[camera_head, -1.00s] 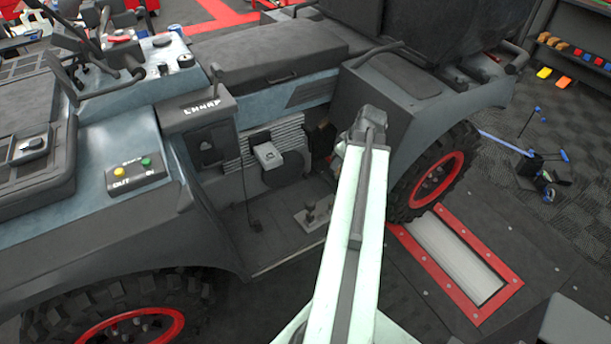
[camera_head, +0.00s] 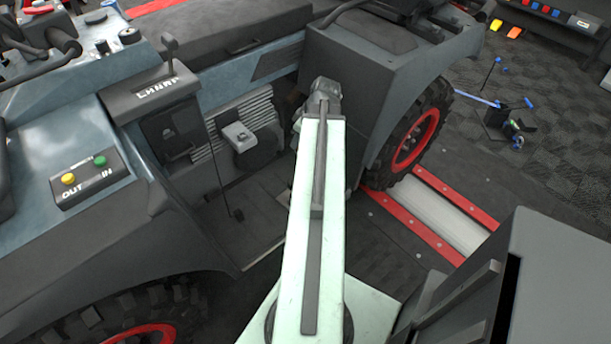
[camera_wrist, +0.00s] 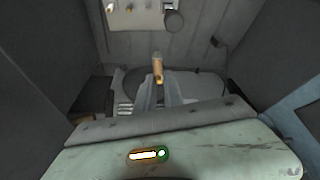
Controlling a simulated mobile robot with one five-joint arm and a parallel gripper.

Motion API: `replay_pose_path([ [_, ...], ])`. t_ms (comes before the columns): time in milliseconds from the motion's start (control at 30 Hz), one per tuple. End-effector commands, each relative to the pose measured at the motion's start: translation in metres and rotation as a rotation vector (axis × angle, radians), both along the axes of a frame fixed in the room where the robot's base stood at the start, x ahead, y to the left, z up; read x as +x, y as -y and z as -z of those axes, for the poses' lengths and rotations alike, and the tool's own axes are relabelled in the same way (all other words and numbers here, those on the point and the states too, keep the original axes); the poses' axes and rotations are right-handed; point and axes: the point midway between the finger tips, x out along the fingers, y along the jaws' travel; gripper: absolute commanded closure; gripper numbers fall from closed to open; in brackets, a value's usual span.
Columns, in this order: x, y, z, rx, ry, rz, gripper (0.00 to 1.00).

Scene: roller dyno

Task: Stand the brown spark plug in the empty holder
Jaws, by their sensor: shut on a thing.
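In the wrist view my gripper (camera_wrist: 159,84) is shut on the brown spark plug (camera_wrist: 157,66). The plug is a small tan-brown piece standing up from between the fingertips. Its lower part is hidden by the fingers. A pale plate (camera_wrist: 120,20) with a few small light and brown pieces shows at the top edge of the wrist view, apart from the plug and beyond it. I cannot tell whether an empty holder is there. In the head view my arm reaches toward the vehicle's side recess; its end hides the fingers and the plug.
The dark vehicle (camera_head: 235,52) fills the left and middle. An OUT/IN button box (camera_head: 90,178) sits on its near fender. A red-rimmed wheel (camera_head: 416,140) stands beside the floor roller (camera_head: 450,218). In the wrist view a dark cylinder (camera_wrist: 174,21) is beside the plate, and dark walls flank the gripper.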

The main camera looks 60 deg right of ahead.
Motion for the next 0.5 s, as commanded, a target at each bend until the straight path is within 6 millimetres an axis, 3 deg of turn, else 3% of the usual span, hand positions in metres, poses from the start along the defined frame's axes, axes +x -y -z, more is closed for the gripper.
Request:
replay_pose_path([
  [33,-0.004,0.001,0.046,0.001,0.000,-0.018,1.00],
  [200,-0.017,0.004,0.098,0.000,0.001,-0.084,1.00],
  [333,-0.023,0.005,0.116,-0.002,0.003,-0.115,1.00],
  [500,-0.025,0.005,0.116,-0.001,0.004,-0.127,1.00],
])
